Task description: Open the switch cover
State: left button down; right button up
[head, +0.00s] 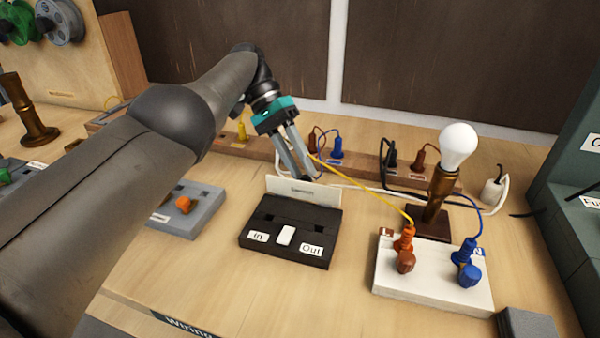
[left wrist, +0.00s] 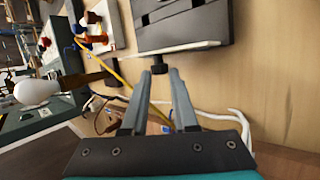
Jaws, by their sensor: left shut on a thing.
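The black switch box (head: 262,221) lies on the table in the head view, with "In" and "Out" labels and a white rocker (head: 285,235). Its top rear shows dark recesses. A pale labelled panel, the switch cover (head: 288,187), stands about upright along the box's back edge. The left wrist view shows the cover edge-on (left wrist: 197,47) beside the box (left wrist: 185,22). My left gripper (head: 310,177) reaches down behind the cover. Its fingers are shut on a small dark knob (left wrist: 160,68) at the cover's back side. The fingertips partly hide it. My right gripper is not in view.
A white terminal block (head: 430,286) with orange and blue plugs stands right, before a bulb lamp (head: 459,146). A yellow cable (head: 365,187) runs close by my fingers. A wooden plug rail (head: 360,163) lies behind. A grey block (head: 187,212) sits left. Table in front is clear.

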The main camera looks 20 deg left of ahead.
pick_arm(q)
jog(key=shift+s+a, duration=0.1)
jog(key=shift+s, duration=0.1)
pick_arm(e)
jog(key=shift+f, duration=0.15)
pick_arm(q)
jog(key=c, duration=0.7)
grip_release()
jog(key=shift+r, duration=0.1)
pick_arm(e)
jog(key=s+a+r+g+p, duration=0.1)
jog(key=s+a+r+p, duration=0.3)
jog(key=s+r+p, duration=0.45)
pick_arm(q)
jog(key=shift+r+p, duration=6.05)
jog(key=shift+r, duration=3.9)
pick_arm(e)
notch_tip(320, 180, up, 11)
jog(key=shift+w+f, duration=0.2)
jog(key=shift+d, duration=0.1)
